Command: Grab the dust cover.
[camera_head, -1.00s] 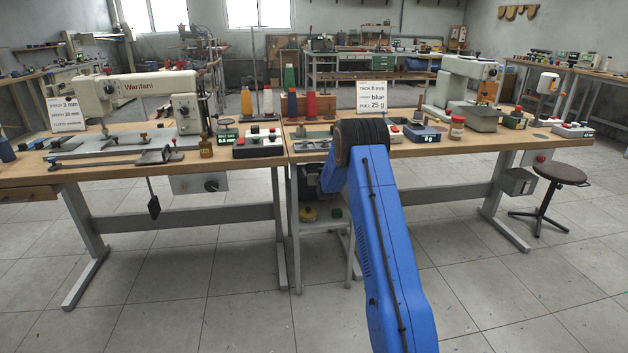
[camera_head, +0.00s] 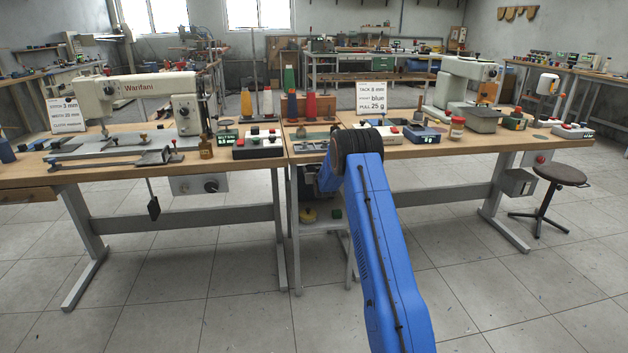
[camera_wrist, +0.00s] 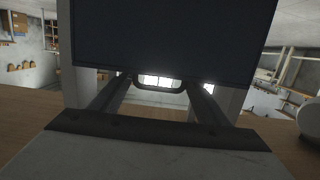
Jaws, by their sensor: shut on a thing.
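In the wrist view a large dark blue-grey panel (camera_wrist: 170,40), which looks like the dust cover, fills the upper middle. A small dark loop like a handle (camera_wrist: 160,88) shows at its lower edge, with bright light behind it. My gripper (camera_wrist: 158,84) reaches up to this edge, its two dark fingers on either side of the loop. It is shut on the cover, seemingly at this loop, though the exact contact is too dark to see. In the head view my own blue arm hides the gripper and the cover.
Two workbenches stand side by side: the left one (camera_head: 40,176) bears a cream sewing machine (camera_head: 150,88), the right one (camera_head: 440,150) a pale green machine (camera_head: 462,82) and small boxes. A sign (camera_head: 370,97) stands behind my arm. A stool (camera_head: 560,175) is at right. The floor in front is clear.

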